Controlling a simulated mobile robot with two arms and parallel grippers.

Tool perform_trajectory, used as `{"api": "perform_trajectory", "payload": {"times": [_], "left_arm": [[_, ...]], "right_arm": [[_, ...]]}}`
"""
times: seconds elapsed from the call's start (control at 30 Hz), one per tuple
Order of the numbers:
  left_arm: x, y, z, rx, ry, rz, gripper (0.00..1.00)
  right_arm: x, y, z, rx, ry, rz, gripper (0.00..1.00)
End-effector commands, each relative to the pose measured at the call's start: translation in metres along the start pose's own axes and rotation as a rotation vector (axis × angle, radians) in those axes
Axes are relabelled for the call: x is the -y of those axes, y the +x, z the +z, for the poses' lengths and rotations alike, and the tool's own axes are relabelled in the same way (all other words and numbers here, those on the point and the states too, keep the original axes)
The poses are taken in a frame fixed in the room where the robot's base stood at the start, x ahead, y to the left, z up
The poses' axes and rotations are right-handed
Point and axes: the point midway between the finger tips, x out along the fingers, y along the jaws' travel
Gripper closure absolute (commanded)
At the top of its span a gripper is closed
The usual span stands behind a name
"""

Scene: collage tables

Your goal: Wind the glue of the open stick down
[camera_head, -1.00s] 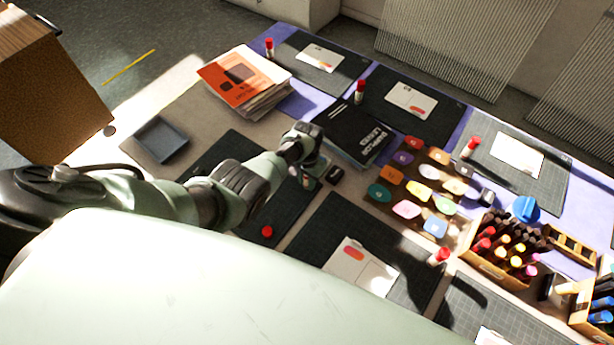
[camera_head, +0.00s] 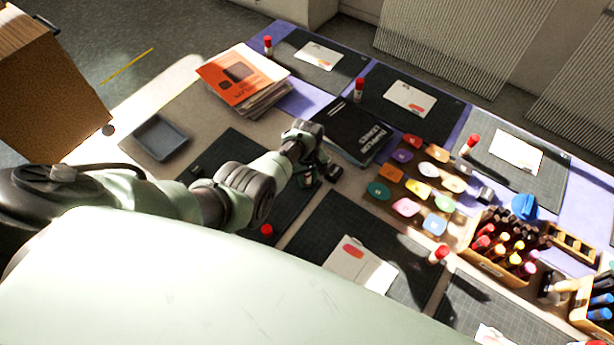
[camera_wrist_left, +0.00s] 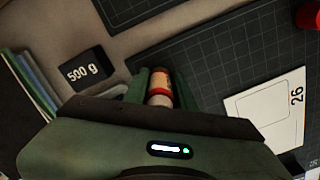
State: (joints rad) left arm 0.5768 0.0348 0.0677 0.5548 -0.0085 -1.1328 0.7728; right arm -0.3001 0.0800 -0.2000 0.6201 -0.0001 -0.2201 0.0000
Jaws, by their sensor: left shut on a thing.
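My left gripper (camera_head: 312,174) is over the dark cutting mat left of centre in the head view. In the left wrist view its two green fingers (camera_wrist_left: 161,78) are shut around a glue stick (camera_wrist_left: 159,88). The stick has a cream and orange label, a red ring and a pale end towards the palm; no cap shows on that end. In the head view the fingers mostly hide the stick. A loose red cap (camera_head: 266,230) lies on the mat below the gripper. My right gripper is not in view.
A 500 g weight (camera_wrist_left: 87,70) and a black book (camera_head: 352,130) are close to the gripper. A card (camera_head: 352,258) lies on the neighbouring mat, with a capped glue stick (camera_head: 438,253) nearby. Coloured swatches (camera_head: 421,190) and a marker crate (camera_head: 490,268) stand to the right.

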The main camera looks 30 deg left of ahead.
Motion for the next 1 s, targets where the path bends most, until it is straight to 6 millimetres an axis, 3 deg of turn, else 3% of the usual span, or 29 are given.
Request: {"api": "perform_trajectory", "payload": {"times": [1.0], "left_arm": [[-0.0019, 0.0018, 0.0021, 0.007, -0.997, -0.003, 1.00]], "right_arm": [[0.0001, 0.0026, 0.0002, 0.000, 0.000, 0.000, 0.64]]}}
